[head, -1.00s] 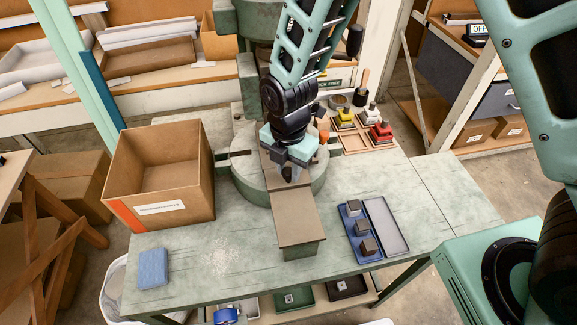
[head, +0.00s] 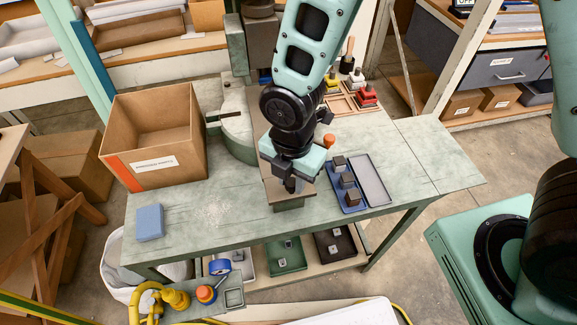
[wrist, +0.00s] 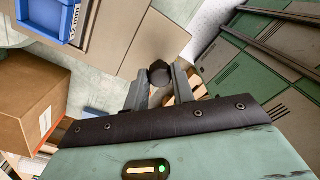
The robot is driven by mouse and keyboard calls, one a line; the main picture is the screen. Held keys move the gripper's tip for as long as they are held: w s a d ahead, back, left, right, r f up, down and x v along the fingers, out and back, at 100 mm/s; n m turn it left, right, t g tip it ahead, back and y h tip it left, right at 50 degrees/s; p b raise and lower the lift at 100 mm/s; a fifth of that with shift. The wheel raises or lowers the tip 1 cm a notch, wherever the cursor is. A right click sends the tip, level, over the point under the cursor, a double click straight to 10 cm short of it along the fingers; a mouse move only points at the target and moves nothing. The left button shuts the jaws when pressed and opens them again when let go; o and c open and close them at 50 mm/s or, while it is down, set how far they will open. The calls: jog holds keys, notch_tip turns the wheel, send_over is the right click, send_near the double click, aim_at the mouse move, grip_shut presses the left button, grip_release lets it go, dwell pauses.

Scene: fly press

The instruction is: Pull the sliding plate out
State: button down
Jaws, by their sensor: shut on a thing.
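The sliding plate (head: 261,138) is a flat brown slab running from the press toward the front of the green bench. My gripper (head: 290,184) is over its front end, fingers pointing down. In the wrist view, my gripper (wrist: 156,84) has its fingers shut on a dark round knob (wrist: 160,73). Brown slab surface (wrist: 118,32) shows beyond the knob. My gripper and forearm hide part of the plate and the press bed in the head view.
A cardboard box (head: 140,165) stands left of the press. A blue tray with dark blocks (head: 347,181) lies right of the plate. A blue pad (head: 150,222) lies at the bench's front left. Red and yellow tools (head: 366,95) stand at the back right.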

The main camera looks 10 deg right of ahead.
jog(key=shift+s, duration=0.15)
jog(key=c, duration=1.2)
grip_release()
jog(key=shift+o, duration=0.2)
jog(key=shift+r, duration=0.15)
notch_tip(320, 180, up, 17)
jog(key=shift+r, duration=0.1)
jog(key=s+d+m, duration=0.2)
jog(key=s+m, duration=0.3)
jog(key=m, duration=0.4)
jog(key=s+d+f+m, duration=0.1)
jog(key=s+d+m, duration=0.2)
jog(key=m, duration=0.7)
jog(key=shift+s+d+y, duration=0.15)
jog(key=shift+s+y, duration=0.15)
jog(key=shift+s, duration=0.9)
